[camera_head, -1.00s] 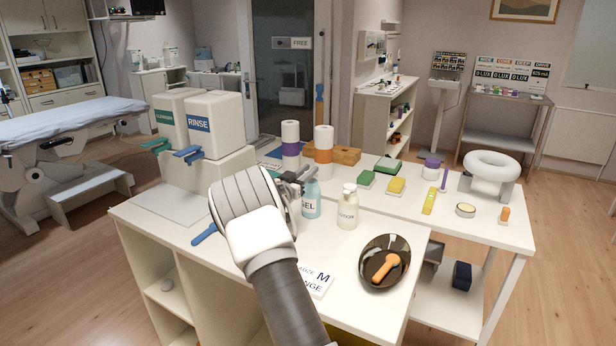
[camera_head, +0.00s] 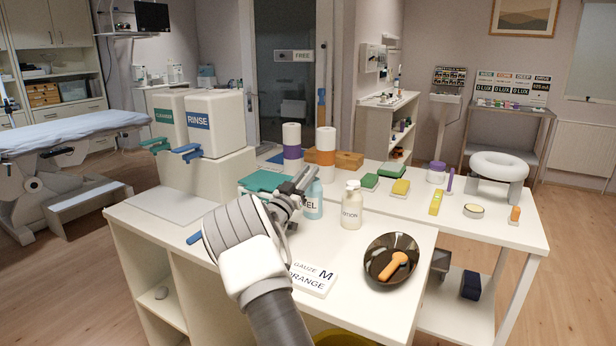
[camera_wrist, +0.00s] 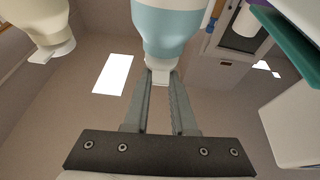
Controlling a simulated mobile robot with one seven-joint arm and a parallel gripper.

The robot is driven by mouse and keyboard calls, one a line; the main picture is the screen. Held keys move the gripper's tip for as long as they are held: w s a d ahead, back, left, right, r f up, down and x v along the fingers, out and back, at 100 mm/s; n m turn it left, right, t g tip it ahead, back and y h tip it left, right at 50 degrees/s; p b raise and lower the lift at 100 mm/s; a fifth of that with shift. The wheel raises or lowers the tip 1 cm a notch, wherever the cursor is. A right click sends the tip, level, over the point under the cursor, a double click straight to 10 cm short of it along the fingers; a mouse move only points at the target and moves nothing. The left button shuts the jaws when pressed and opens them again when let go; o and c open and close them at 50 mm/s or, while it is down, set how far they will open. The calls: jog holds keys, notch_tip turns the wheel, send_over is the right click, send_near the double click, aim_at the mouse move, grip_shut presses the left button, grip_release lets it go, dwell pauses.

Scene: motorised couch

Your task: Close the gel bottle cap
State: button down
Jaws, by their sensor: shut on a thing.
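The gel bottle (camera_head: 313,203), light blue with a pale top, stands upright on the white table. In the wrist view its blue body (camera_wrist: 172,22) appears inverted, with the pale cap (camera_wrist: 160,74) between my fingertips. My gripper (camera_head: 306,178) is at the top of the bottle and shut on the cap. The fingers also show in the wrist view (camera_wrist: 160,78), one on each side of the cap. My arm and fingers hide part of the bottle's top in the head view. I cannot tell whether the cap is fully seated.
A cream lotion bottle (camera_head: 352,207) stands close to the right of the gel bottle. A teal box (camera_head: 262,181) is behind my wrist at left. A dark bowl (camera_head: 405,246) with an orange item and a gauze card (camera_head: 313,279) lie nearer the front edge.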

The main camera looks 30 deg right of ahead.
jog(key=shift+f, duration=0.15)
jog(key=c, duration=0.7)
grip_release()
jog(key=shift+r, duration=0.45)
jog(key=s+d+r+p, duration=0.1)
jog(key=s+d+r, duration=0.1)
jog(key=s+r, duration=0.1)
jog(key=s+d+r, duration=0.2)
jog(key=s+r, duration=0.1)
jog(key=s+d+r+p, duration=0.1)
jog(key=s+d+r, duration=0.1)
jog(key=s+r, duration=0.1)
jog(key=shift+s+d+r+p, duration=0.3)
jog(key=shift+r+p, duration=0.05)
jog(key=shift+r, duration=0.25)
